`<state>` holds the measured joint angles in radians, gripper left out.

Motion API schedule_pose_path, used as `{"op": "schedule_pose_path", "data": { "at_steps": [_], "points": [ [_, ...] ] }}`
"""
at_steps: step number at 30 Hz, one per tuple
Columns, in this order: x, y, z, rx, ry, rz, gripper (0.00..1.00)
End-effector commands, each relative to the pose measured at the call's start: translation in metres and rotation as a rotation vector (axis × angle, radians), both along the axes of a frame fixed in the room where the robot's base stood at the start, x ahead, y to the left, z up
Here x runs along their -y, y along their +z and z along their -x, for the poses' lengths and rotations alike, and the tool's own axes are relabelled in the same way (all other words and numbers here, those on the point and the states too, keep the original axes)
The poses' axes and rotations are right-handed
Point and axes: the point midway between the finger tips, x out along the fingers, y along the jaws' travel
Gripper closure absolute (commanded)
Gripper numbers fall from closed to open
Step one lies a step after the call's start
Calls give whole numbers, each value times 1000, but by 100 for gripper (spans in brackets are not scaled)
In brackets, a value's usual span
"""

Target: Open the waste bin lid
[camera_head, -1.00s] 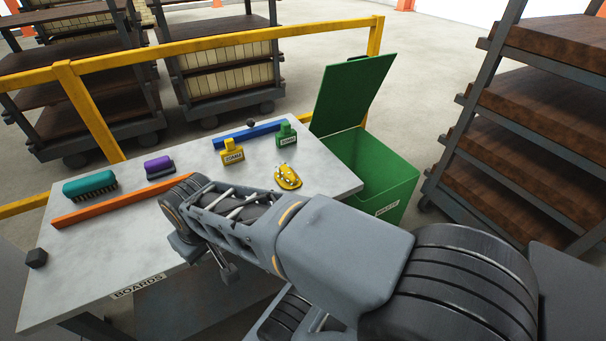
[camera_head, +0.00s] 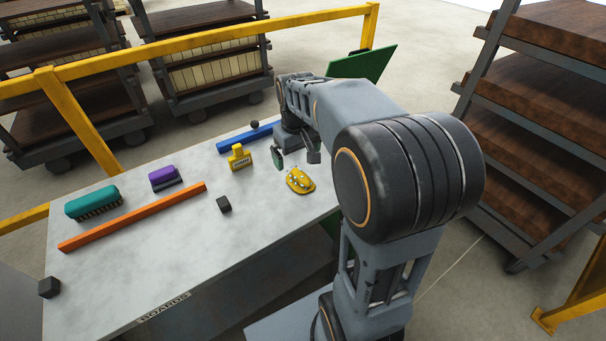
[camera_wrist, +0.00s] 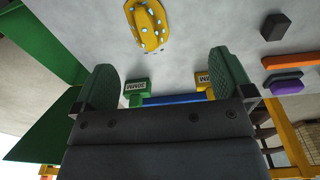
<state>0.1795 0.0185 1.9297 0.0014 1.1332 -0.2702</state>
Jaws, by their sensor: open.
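The green waste bin's lid (camera_head: 365,64) stands raised and tilted back behind my arm in the head view. My arm hides most of the bin body; a strip of green (camera_head: 331,226) shows beside it. In the wrist view the tilted lid (camera_wrist: 38,130) and a green bin part (camera_wrist: 52,38) lie at the left edge. My gripper (camera_head: 296,158) is open and empty above the far right part of the table, apart from the lid. Both its padded fingers show in the wrist view (camera_wrist: 167,78).
The table (camera_head: 120,270) holds a yellow mouse-shaped object (camera_head: 300,181), a yellow block (camera_head: 240,157), a green block (camera_wrist: 136,92), a blue bar (camera_head: 240,138), an orange bar (camera_head: 130,217), brushes and dark cubes. A yellow rail (camera_head: 200,46) runs behind; a board rack (camera_head: 545,110) stands right.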

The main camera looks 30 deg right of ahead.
Motion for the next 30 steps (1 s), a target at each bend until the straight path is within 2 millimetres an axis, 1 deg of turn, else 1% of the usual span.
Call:
{"op": "schedule_pose_path", "data": {
  "at_steps": [1, 3, 5, 7, 15, 18, 21, 28, 30],
  "points": [
    [10, 4, -11, -19, 2, -2, 0],
    [19, 5, -21, -38, 11, -5, 0],
    [25, 4, -28, -48, 16, -7, 0],
    [30, -3, -32, -58, 20, -9, 0],
    [32, -50, -34, -65, 25, -10, 0],
    [32, -65, -35, -64, 24, -10, 0],
    [32, -75, -35, -62, 24, -9, 0],
    [31, -86, -35, -61, 24, -9, 0],
    [30, -95, -34, -64, 24, -10, 0]
  ]
}}
